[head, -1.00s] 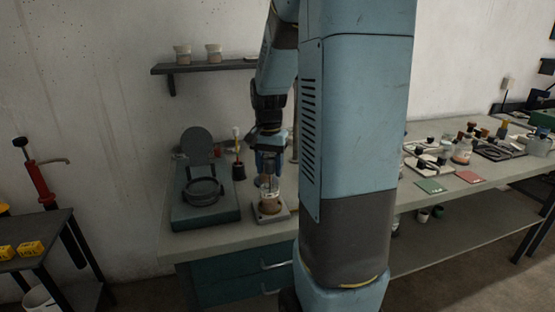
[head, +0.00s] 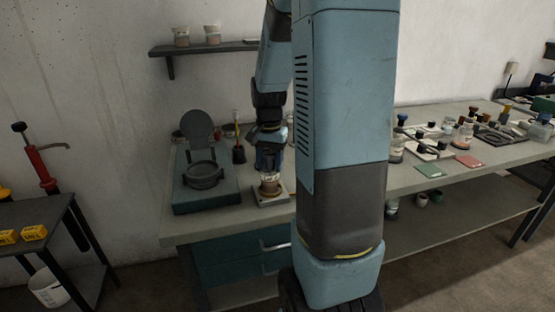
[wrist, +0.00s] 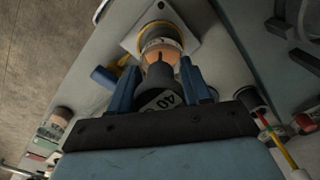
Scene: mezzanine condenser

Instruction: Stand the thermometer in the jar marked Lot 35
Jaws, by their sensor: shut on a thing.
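My gripper (head: 268,165) points down over the bench in the head view, right above a jar (head: 270,186) with orange-brown contents. The jar stands on a pale square plate (wrist: 187,35). I cannot read the jar's label. My gripper hides the jar's top in the head view.
A teal device with a round dark ring (head: 203,176) stands left of the jar. A dark pot with a yellow stick (head: 238,153) is behind it. Several jars and trays crowd the right bench (head: 447,143). A shelf (head: 205,48) with two jars hangs above.

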